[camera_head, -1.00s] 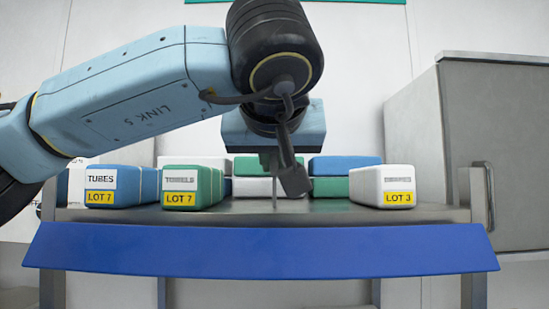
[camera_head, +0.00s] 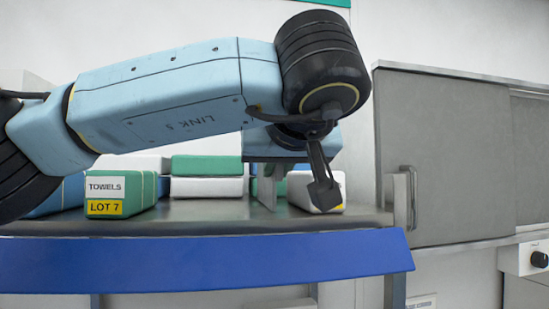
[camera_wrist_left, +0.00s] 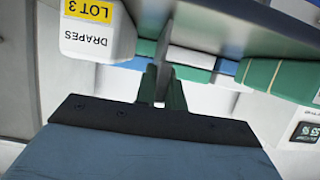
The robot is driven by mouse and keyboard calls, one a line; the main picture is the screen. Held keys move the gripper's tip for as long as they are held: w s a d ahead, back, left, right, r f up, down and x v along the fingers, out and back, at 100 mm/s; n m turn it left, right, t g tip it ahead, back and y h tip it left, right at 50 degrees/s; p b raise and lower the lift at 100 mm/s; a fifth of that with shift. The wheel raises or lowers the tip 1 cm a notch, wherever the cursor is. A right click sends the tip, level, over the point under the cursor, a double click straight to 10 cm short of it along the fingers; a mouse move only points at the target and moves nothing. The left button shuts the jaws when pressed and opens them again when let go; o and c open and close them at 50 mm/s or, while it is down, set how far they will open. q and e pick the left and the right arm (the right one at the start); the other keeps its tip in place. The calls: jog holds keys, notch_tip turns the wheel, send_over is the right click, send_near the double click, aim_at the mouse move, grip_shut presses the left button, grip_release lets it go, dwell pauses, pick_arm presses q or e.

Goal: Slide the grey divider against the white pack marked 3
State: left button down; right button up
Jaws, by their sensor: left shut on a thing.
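The grey divider (camera_head: 267,194) stands upright and edge-on on the shelf. In the left wrist view, which is upside down, the gripper's green fingers (camera_wrist_left: 161,92) pinch the divider (camera_wrist_left: 166,50). The white pack marked LOT 3 (camera_head: 302,190) is just right of the divider, with a small gap between them. My wrist hides part of its front. In the left wrist view this pack (camera_wrist_left: 95,42) reads DRAPES. My right gripper is not in view.
The green TOWELS pack (camera_head: 118,193) marked LOT 7 is to the left, with bare shelf (camera_head: 205,212) between it and the divider. Green and white packs (camera_head: 207,187) are stacked behind. A grey cabinet (camera_head: 440,160) stands to the right.

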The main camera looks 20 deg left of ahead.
pick_arm(q)
jog(key=shift+a, duration=0.15)
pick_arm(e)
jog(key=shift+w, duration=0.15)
pick_arm(q)
jog(key=c, duration=1.5)
grip_release()
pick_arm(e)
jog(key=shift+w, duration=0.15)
pick_arm(q)
jog(key=shift+s, duration=0.1)
jog(key=b+v, duration=0.2)
jog(key=v, duration=1.1)
jog(key=shift+s+d, duration=0.1)
jog(key=shift+d, duration=0.15)
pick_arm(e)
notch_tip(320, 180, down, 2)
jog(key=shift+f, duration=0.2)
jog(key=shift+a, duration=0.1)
